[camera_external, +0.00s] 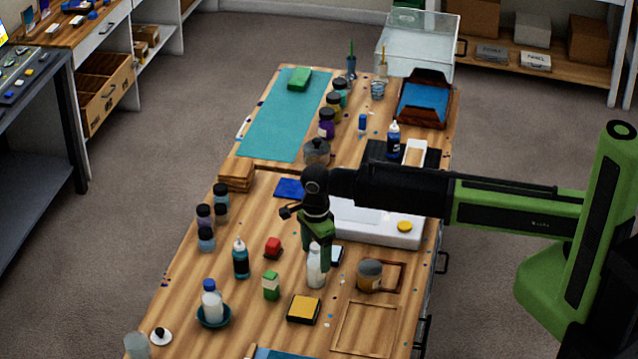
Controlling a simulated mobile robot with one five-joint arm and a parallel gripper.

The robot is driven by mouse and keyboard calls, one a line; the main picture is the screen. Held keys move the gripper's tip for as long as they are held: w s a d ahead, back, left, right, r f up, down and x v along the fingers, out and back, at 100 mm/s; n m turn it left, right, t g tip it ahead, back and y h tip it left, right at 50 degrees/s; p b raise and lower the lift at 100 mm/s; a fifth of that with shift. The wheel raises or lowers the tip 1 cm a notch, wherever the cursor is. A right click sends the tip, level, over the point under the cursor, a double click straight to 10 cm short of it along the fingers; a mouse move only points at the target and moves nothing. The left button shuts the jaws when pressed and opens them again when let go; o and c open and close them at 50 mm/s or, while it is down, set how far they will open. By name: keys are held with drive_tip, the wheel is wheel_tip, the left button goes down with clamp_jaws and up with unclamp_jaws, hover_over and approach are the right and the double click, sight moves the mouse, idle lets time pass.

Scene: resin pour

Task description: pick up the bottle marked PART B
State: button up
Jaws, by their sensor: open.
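No PART B marking is legible from this camera, so I cannot tell which bottle bears it. A white bottle (315,274) stands upright directly below my gripper (317,254). The green fingers point down at its upper part and hide its top; I cannot tell whether they touch it. My gripper is open. A white bottle with a blue cap (212,305) stands in a teal dish (214,320) at the front left.
A white tray (385,234) lies behind. The teal mat (280,120) is mostly clear.

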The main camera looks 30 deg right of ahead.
wheel_tip(320, 180, down, 2)
drive_tip(key=shift+f+b, duration=0.15)
drive_tip(key=shift+b, duration=0.3)
clamp_jaws()
drive_tip(key=shift+r, duration=0.25)
wheel_tip(320, 180, up, 4)
drive_tip(key=p, duration=0.4)
drive_tip(key=shift+r+p, duration=0.1)
drive_tip(key=shift+p, duration=0.25)
drive_tip(key=w+d+r+p, duration=0.2)
drive_tip(key=d+r+p, duration=0.4)
drive_tip(key=d, duration=0.5)
drive_tip(key=shift+w+d+r+p, duration=0.15)
drive_tip(key=shift+d+r+p, duration=0.1)
drive_tip(key=shift+r+p, duration=0.05)
